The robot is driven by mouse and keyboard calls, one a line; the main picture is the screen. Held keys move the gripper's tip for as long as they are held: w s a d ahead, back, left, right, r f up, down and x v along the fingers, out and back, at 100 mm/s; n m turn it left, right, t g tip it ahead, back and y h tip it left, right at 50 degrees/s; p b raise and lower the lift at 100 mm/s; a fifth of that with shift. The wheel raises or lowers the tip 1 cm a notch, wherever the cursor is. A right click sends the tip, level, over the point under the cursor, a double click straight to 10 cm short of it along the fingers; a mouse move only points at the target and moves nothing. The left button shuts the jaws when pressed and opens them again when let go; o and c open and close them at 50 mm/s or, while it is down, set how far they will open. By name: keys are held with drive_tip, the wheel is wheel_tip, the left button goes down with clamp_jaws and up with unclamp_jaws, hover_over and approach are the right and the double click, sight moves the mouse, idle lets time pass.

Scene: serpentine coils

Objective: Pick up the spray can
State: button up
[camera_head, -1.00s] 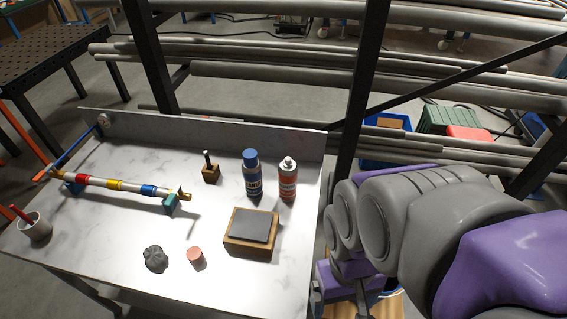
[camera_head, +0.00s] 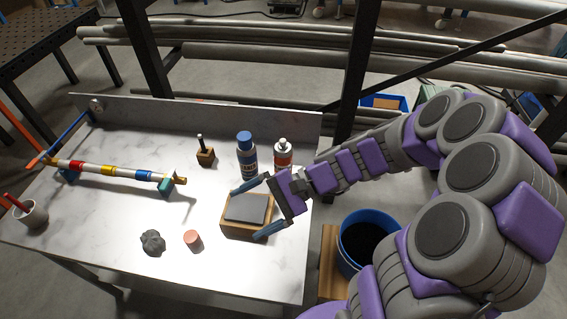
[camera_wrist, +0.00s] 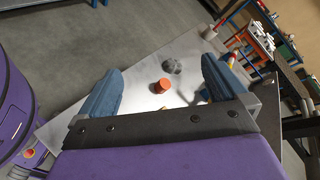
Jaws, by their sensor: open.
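Two cans stand upright side by side near the table's back right. One is a blue can with a blue cap (camera_head: 246,156). The other is a red and grey can with a white top (camera_head: 283,152), its lower part hidden behind my arm. Which one is the spray can I cannot tell for sure. My gripper (camera_head: 251,211) is open and empty, with blue fingers spread above the wooden block with a dark top (camera_head: 247,209), in front of the cans. In the wrist view the open fingers (camera_wrist: 160,90) frame the white table; neither can is clearly visible there.
A low back wall (camera_head: 200,115) edges the table. A blue bucket (camera_head: 369,240) stands to the right.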

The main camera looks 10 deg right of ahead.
drive_tip(key=w+d+f+m+t+y, duration=0.35)
drive_tip(key=w+m+t, duration=0.2)
drive_tip(key=w, duration=0.25)
drive_tip(key=m+t+h, duration=0.7)
drive_tip(key=m+t, duration=0.4)
drive_tip(key=m, duration=0.4)
approach(291, 163)
drive_tip(key=shift+y, duration=0.25)
drive_tip(key=b+x, duration=0.2)
drive_tip(key=x, duration=0.7)
drive_tip(key=shift+w+f+b, duration=0.1)
drive_tip(key=shift+w+b, duration=0.25)
drive_tip(key=shift+w, duration=0.05)
drive_tip(key=x, duration=0.2)
drive_tip(key=b+x, duration=0.1)
drive_tip(key=x, duration=0.1)
drive_tip(key=shift+a+f, duration=0.2)
drive_tip(key=shift+a, duration=0.15)
drive_tip(key=shift+w+a+r+b, duration=0.15)
drive_tip(key=shift+w+a+b, duration=0.2)
drive_tip(key=shift+w, duration=0.1)
drive_tip(key=shift+c, duration=0.4)
drive_tip(key=c, duration=1.3)
